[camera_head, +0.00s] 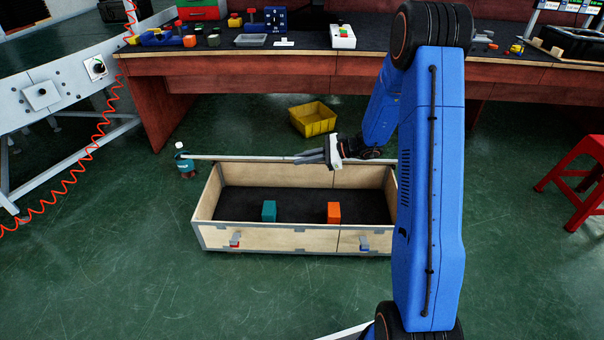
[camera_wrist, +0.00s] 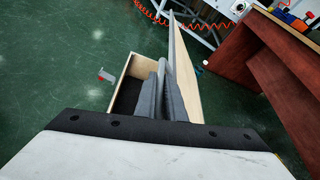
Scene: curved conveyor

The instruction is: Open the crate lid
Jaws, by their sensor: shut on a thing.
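The wooden crate (camera_head: 285,238) stands on the green floor with its inside exposed. A teal block (camera_head: 269,211) and an orange block (camera_head: 334,213) are in its dark interior. The lid (camera_head: 235,158) is raised at the back and shows nearly edge-on; in the wrist view it is a pale panel (camera_wrist: 186,75). My gripper (camera_head: 312,157) is at the lid's upper edge, and its grey fingers (camera_wrist: 166,88) are shut on it. Two latches, left (camera_head: 235,239) and right (camera_head: 365,243), sit on the front wall. My arm hides the crate's right end.
A yellow bin (camera_head: 312,118) lies on the floor behind the crate. A red-brown workbench (camera_head: 240,68) spans the back. A teal object (camera_head: 187,168) stands left of the crate, and a red stool (camera_head: 578,175) at right. Floor in front is clear.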

